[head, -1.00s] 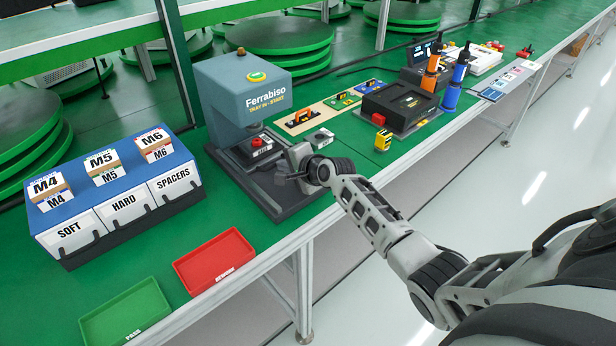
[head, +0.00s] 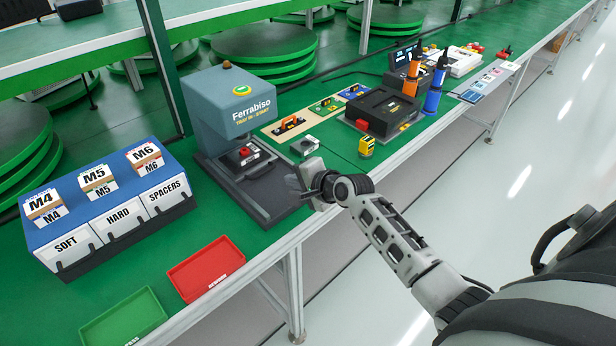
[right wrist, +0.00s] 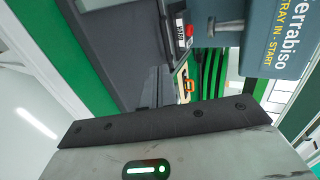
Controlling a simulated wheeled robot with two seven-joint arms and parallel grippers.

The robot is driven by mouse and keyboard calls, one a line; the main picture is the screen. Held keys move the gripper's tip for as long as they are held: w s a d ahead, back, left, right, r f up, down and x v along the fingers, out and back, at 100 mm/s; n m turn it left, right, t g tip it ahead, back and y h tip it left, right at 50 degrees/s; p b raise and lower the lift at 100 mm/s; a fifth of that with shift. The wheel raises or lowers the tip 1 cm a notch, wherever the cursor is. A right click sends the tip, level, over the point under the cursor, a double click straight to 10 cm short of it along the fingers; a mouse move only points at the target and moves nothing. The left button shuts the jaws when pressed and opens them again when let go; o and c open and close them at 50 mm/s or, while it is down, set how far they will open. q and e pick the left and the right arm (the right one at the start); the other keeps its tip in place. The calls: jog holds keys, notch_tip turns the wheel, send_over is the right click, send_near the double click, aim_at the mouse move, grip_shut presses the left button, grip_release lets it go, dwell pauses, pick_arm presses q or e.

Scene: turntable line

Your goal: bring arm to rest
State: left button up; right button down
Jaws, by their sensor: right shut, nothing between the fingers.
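My right gripper (head: 294,183) is shut and empty. In the head view its arm comes in from the lower right, and the gripper hangs by the bench's front edge, just right of the grey press base (head: 262,205). The blue-grey Ferrabiso press (head: 232,105) stands behind and left of it. A dark block with a red top (head: 245,153) sits in the press. The press also shows in the right wrist view (right wrist: 290,45), at the upper right. My left gripper is not in view.
A red tray (head: 206,268) and a green tray (head: 122,318) lie at the front left. A blue bin rack (head: 85,195) stands behind them. A yellow device (head: 367,147) and a black case (head: 383,110) lie right of the press. The floor in front of the bench is clear.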

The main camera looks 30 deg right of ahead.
jog(key=shift+v, duration=2.35)
jog(key=s+a+f+n+g, duration=0.1)
jog(key=s+a+f+n, duration=0.4)
jog(key=s+a+n, duration=0.2)
jog(key=s+a+f+n+g, duration=0.1)
jog(key=s+a+f+n, duration=0.5)
jog(key=s+n, duration=0.5)
jog(key=s+a, duration=0.2)
jog(key=s, duration=0.2)
jog(key=shift+a, duration=0.2)
